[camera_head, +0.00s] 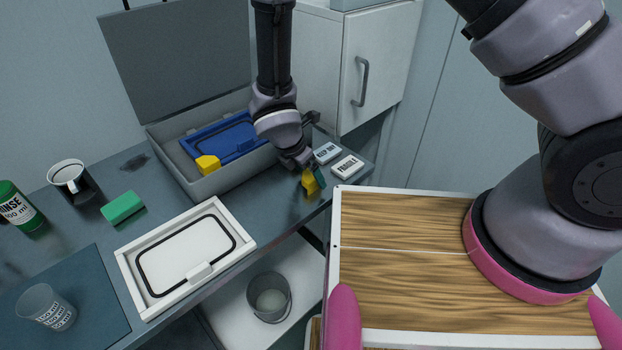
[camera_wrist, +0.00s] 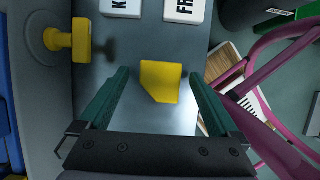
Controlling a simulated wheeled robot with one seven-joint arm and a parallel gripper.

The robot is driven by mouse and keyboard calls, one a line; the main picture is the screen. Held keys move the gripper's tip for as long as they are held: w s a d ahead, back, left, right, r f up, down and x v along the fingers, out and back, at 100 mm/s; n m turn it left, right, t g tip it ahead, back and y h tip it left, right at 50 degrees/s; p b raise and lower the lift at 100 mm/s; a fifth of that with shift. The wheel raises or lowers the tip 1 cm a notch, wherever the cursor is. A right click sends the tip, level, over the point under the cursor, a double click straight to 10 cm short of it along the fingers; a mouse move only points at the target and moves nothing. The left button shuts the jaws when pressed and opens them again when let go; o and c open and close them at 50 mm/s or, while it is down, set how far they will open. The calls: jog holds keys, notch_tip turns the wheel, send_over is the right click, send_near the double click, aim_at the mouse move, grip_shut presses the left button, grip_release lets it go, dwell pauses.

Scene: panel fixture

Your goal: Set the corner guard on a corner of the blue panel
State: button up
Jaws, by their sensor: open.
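The blue panel (camera_head: 222,143) lies in the grey open case, partly hidden by my arm. The panel's blue edge also shows at the left of the wrist view (camera_wrist: 12,125). Another yellow piece, seemingly the corner guard (camera_head: 310,184), is at my gripper, over the bench right of the case. In the wrist view the corner guard (camera_wrist: 160,82) appears between my open fingers, with gaps on both sides. My gripper (camera_wrist: 157,76) is open; I cannot tell how high it is above the bench.
The case wall (camera_head: 222,181) borders the panel; a yellow knob (camera_wrist: 78,40) stands out from it. Two white labelled blocks (camera_head: 347,166) lie close by. A white framed panel (camera_head: 187,252), green block (camera_head: 122,207), mug (camera_head: 68,176) and cup (camera_head: 45,306) are on the bench's left side.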

aim_at(310, 174)
jog(key=shift+w+d+f, duration=0.15)
jog(key=shift+f, duration=0.45)
jog(key=c, duration=1.5)
notch_tip(310, 174, up, 10)
jog(key=shift+r, duration=0.1)
jog(key=shift+c, duration=0.2)
